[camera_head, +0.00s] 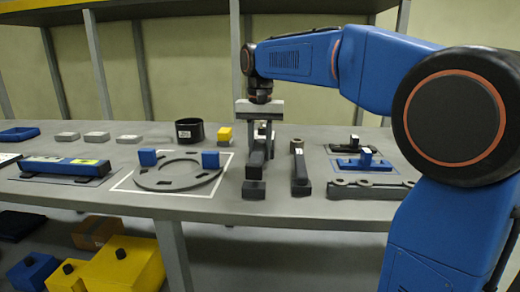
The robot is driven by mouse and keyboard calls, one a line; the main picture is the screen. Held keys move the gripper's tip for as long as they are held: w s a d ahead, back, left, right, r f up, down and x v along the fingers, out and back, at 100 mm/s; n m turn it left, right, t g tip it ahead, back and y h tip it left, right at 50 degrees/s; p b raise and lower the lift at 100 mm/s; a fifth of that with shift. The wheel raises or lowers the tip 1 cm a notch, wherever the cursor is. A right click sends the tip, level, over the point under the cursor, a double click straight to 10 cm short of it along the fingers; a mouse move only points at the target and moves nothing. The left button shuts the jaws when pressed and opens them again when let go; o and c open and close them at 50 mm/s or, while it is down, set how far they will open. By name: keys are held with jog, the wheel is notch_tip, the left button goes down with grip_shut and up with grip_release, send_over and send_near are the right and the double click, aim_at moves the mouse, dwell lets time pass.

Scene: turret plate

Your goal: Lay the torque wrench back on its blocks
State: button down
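My gripper (261,127) points down over the middle of the bench. A long dark tool (257,162), which looks like the torque wrench, runs from between its fingers toward the near edge. The fingers seem to be around its far part, but I cannot tell whether they press on it. A dark block (254,190) sits at the tool's near end; whether the tool touches it is unclear. Any far block is hidden by the gripper. A second dark-handled tool (301,172) with a grey ring head lies just to the right.
A flat grey ring (178,183) with blue blocks lies inside a white outline to the left. Shelf posts rise behind.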

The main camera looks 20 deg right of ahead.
jog(key=shift+f, duration=0.65)
dwell(1.5)
jog(key=c, duration=1.3)
grip_release()
jog(key=shift+c, duration=0.2)
jog(key=shift+f, duration=0.1)
jog(key=shift+r, duration=3.55)
